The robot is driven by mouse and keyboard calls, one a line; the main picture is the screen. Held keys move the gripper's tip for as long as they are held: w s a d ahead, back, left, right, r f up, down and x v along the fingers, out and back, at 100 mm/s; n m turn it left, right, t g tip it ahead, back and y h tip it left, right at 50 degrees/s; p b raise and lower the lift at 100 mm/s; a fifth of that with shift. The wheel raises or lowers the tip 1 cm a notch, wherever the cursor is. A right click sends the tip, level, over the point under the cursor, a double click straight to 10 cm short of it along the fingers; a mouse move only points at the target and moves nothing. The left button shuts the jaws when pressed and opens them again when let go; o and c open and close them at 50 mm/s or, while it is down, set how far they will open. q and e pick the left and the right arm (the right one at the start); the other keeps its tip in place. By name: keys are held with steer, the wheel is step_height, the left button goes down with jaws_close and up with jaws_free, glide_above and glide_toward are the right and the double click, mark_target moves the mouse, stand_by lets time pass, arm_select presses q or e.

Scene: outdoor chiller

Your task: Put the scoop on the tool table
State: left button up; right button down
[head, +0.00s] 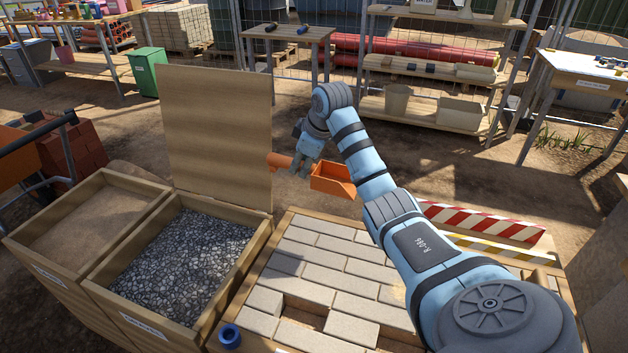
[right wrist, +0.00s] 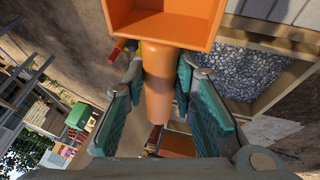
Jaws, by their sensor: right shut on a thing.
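The orange scoop (head: 333,180) is held in the air by my right gripper (head: 303,160), beyond the paving bed in the head view. In the right wrist view my right gripper (right wrist: 160,95) has its teal-padded fingers on both sides of the scoop's round handle (right wrist: 157,75). The scoop's open box lies at the top of that view and looks empty. A small wooden table (head: 310,36) with dark and blue hand tools stands at the back. Another labelled table (head: 585,68) stands at the right. I cannot read which is the tool table. My left gripper is out of view.
A gravel bin (head: 185,265) with its raised wooden lid (head: 215,130) and a sand bin (head: 90,225) stand at the left. Paving slabs (head: 320,265) lie in front. A red-and-white barrier board (head: 480,220) lies at the right. Shelves (head: 430,110) stand behind; open ground lies between.

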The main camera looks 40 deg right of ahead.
step_height(320, 180, down, 19)
steer(key=b, duration=0.5)
steer(key=shift+a+f, duration=0.1)
steer(key=shift+f, duration=0.1)
steer(key=c, duration=1.3)
jaws_free()
steer(key=shift+c, duration=0.2)
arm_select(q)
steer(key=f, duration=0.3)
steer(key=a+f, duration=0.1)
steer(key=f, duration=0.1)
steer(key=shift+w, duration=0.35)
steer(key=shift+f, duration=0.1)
